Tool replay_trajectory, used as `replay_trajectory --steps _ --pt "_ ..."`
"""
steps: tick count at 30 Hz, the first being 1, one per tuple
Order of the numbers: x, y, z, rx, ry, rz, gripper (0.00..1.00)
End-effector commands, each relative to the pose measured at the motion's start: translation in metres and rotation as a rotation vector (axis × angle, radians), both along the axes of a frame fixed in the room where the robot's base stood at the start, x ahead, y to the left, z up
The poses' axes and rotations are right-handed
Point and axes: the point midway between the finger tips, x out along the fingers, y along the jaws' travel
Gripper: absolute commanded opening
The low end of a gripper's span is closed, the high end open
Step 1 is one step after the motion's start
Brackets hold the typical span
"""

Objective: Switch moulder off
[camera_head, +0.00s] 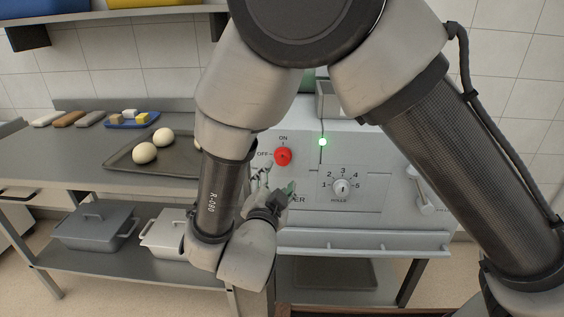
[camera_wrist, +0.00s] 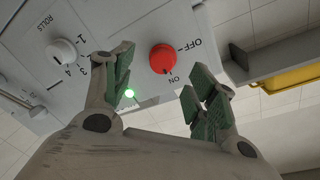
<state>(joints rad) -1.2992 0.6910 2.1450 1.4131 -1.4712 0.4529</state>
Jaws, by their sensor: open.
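The moulder (camera_head: 382,145) is a light grey machine with a red rotary knob (camera_head: 283,156) on its front, ON printed above it and OFF to its left. In the wrist view the red knob (camera_wrist: 162,58) has a dark mark on the side towards ON. A small lamp (camera_head: 323,142) right of the knob glows green; it also shows in the wrist view (camera_wrist: 129,93). My gripper (camera_head: 277,183) is open just below the knob.
A numbered white dial (camera_head: 342,187) marked ROLLS sits lower right of the knob. A lever (camera_head: 421,190) is on the machine's right side. Left is a steel table with a tray (camera_head: 180,167) of dough balls and a blue board (camera_head: 130,124). Lidded bins (camera_head: 93,226) stand below.

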Motion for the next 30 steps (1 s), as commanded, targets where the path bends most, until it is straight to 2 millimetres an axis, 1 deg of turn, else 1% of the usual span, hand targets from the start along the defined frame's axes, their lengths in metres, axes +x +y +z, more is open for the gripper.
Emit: replay_trajectory --steps 1,3,5,13,18,22,28,30 --pt "0.0 -0.003 0.007 0.006 -0.028 -0.011 0.58" --pt "0.004 -0.005 0.012 0.016 -0.054 -0.019 0.58" --pt "0.01 -0.006 0.012 0.025 -0.053 -0.02 0.58" --pt "0.055 -0.011 0.012 0.023 -0.052 -0.02 0.58" --pt "0.073 -0.012 0.012 0.024 -0.05 -0.016 0.58" --pt "0.078 -0.012 0.012 0.023 -0.051 -0.014 0.58" --pt "0.078 -0.012 0.012 0.023 -0.051 -0.014 0.58" --pt "0.078 -0.012 0.012 0.023 -0.051 -0.014 0.45"
